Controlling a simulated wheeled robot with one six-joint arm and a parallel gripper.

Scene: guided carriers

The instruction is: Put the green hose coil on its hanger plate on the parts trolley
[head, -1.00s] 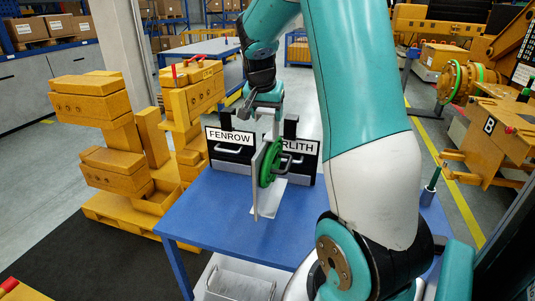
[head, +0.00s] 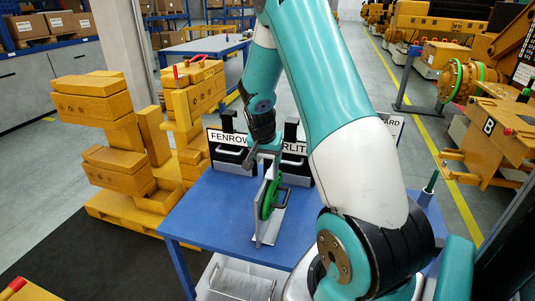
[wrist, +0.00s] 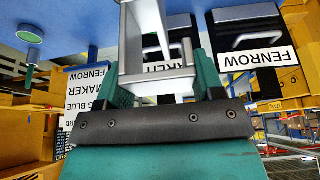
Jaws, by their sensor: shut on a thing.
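The green hose coil (head: 269,197) is a ring on an upright grey frame with a side handle, over the blue table. My gripper (head: 264,150) is above it, shut on the top of its frame. In the wrist view the teal fingers (wrist: 161,83) sit either side of the silver frame (wrist: 150,30), and the green ring is hidden there. I cannot tell whether the frame's foot touches the table. A yellow trolley-like unit marked B (head: 490,128) stands at the right; I cannot make out a hanger plate for the coil.
The blue table (head: 205,215) has dark holders with labels, one reading FENROW (head: 229,138), at its back and a green-topped post (head: 430,184) at its right. Yellow stacked blocks (head: 115,150) stand left. A grey bin (head: 243,283) is below. The table's front left is clear.

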